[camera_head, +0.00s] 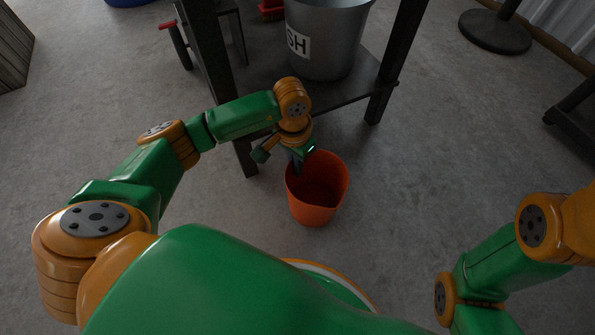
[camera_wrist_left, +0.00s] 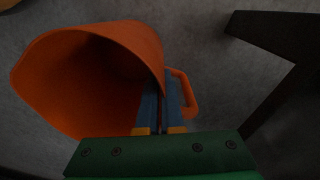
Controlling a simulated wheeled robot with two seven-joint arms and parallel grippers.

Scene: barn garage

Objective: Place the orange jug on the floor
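The orange jug (camera_head: 316,206) is upright or nearly so in front of the dark metal shelf, with its open mouth towards the head camera. My left gripper (camera_head: 298,164) reaches down to its far left rim. In the left wrist view the jug (camera_wrist_left: 90,75) fills the left side and its handle loop (camera_wrist_left: 188,95) shows at the right. The fingers (camera_wrist_left: 161,105) are close together at the handle side, with the grip partly hidden. The floor (camera_head: 400,190) is grey concrete. I cannot tell whether the jug's base touches it. My right gripper is out of view.
The dark metal shelf (camera_head: 350,92) stands just beyond the jug, with a grey metal bin (camera_head: 330,45) on its low board. A round black base (camera_head: 494,31) is at the back right. Open floor lies right and left of the jug.

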